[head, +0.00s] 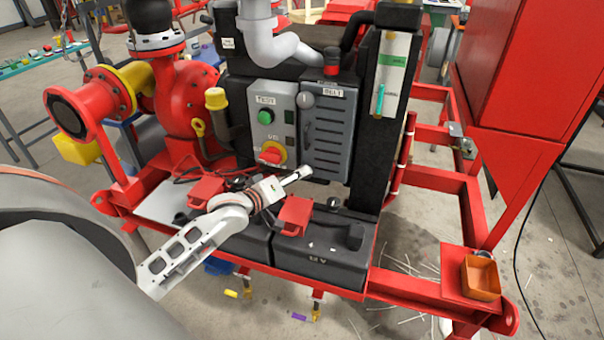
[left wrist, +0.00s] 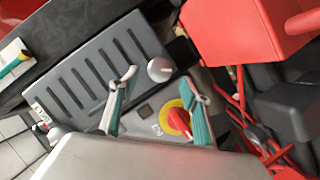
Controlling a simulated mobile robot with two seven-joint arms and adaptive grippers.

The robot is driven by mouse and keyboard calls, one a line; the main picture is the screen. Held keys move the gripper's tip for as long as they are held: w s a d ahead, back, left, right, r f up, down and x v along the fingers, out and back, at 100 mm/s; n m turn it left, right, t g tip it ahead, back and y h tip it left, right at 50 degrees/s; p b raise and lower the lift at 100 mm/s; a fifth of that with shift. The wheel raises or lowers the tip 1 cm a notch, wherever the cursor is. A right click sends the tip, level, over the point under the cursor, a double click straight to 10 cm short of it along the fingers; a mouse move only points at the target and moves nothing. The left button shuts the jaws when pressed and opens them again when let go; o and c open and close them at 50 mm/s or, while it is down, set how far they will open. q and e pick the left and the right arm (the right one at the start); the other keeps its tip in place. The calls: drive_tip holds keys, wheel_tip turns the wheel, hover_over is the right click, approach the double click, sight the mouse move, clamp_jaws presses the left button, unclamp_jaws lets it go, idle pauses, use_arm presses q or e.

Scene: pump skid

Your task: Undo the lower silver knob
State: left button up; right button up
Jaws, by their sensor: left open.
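The lower silver knob (left wrist: 160,69) is a round grey cap at a corner of the ribbed grey cover (left wrist: 95,75). My left gripper (left wrist: 163,84) is open and empty, its two fingertips apart, with the knob beyond the gap between them in the left wrist view. In the head view my left gripper (head: 303,174) is in front of the cover's lower edge and the lower knob cannot be made out. The upper silver knob (head: 306,100) is at the top of the cover under the BELT label; it also shows in the left wrist view (left wrist: 57,135). My right gripper is out of view.
A red rotary switch (head: 271,153) on a yellow plate and a green button (head: 264,117) are left of the cover. Black batteries (head: 320,250) with red terminal covers lie below. An orange tray (head: 481,279) is on the frame at the right.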

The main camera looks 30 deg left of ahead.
use_arm(q)
drive_tip(key=x, duration=0.4)
drive_tip(key=shift+w, duration=0.3)
drive_tip(key=c, duration=1.1)
